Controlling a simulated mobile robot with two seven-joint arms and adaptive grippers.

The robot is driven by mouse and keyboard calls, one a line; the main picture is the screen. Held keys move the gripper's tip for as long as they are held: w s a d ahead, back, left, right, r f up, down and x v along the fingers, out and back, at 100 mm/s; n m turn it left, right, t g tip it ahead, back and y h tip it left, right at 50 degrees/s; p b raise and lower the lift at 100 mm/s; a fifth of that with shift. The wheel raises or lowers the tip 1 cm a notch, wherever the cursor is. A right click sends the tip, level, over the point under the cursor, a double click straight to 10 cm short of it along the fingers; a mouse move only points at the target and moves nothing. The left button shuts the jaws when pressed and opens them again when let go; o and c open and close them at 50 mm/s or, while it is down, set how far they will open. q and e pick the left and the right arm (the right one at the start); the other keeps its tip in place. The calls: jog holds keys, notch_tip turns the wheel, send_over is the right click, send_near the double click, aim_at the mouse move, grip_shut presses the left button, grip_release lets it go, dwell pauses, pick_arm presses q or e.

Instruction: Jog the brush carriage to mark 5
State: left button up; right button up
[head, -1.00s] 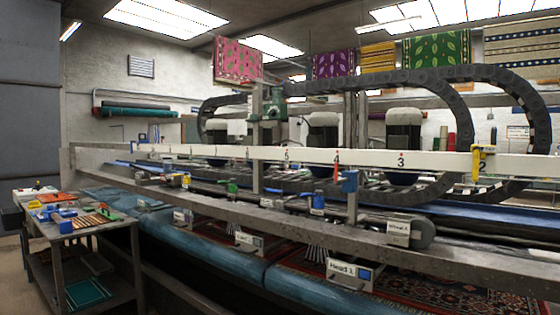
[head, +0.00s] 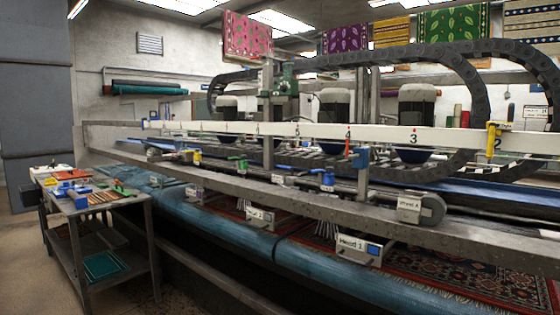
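A long white rail (head: 455,140) with number marks crosses the machine. The 2 stands at the right, with the 3 to its left; marks farther left are too small to read surely. A yellow clamp-like piece (head: 493,142) sits on the rail beside the 2. A red pointer (head: 348,141) hangs at the rail left of the 3. A wheel (head: 432,209) labelled Wheel A is on the front beam. Neither of my grippers is in view.
A metal cart (head: 148,203) with tools stands at the left. A blue roll (head: 235,242) runs along the machine's front, with a patterned rug (head: 440,285) behind it. A labelled Head 1 box (head: 360,247) is at the front. Open floor lies at lower left.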

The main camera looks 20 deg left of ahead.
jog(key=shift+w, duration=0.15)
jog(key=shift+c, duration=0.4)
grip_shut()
